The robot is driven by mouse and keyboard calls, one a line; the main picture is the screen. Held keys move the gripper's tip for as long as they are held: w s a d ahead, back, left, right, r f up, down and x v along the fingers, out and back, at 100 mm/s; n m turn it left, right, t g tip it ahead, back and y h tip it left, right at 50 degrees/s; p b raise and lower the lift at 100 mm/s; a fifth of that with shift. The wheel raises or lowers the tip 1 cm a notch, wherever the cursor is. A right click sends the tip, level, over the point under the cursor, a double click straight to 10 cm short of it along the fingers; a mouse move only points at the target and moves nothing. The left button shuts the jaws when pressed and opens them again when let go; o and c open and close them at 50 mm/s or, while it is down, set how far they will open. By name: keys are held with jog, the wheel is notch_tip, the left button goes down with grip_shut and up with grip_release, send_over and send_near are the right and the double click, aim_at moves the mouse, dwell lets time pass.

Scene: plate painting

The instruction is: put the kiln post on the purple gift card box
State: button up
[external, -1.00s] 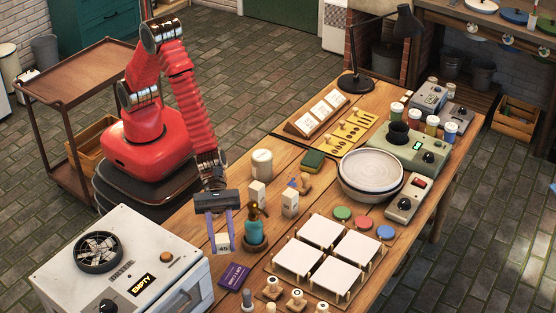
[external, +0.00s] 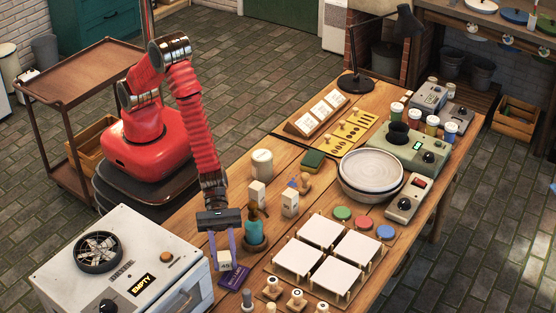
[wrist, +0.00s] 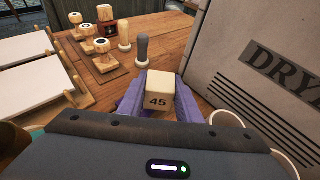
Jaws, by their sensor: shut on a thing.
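My gripper (external: 224,255) is shut on a cream kiln post (external: 225,262) marked 45. The post is upright between the purple fingers, and it also shows in the wrist view (wrist: 158,92), where my gripper (wrist: 158,100) grips its sides. The purple gift card box (external: 238,277) lies flat on the table near the front edge, partly covered by the post and fingers in the external view. The post appears over or just beside the box's far left part; whether it touches is unclear.
The grey dryer box (external: 115,260) stands close on the left. Two other pale posts (external: 290,203) stand behind. Wooden stamps (external: 297,298) and white tiles (external: 335,275) lie to the right.

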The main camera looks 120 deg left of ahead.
jog(key=shift+f, duration=1.1)
jog(key=shift+f, duration=0.1)
jog(key=o, duration=1.1)
jog(key=shift+s+a+r, duration=0.25)
jog(key=shift+s+a, duration=0.05)
jog(key=shift+a, duration=0.05)
jog(key=v, duration=1.1)
jog(key=shift+s, duration=0.1)
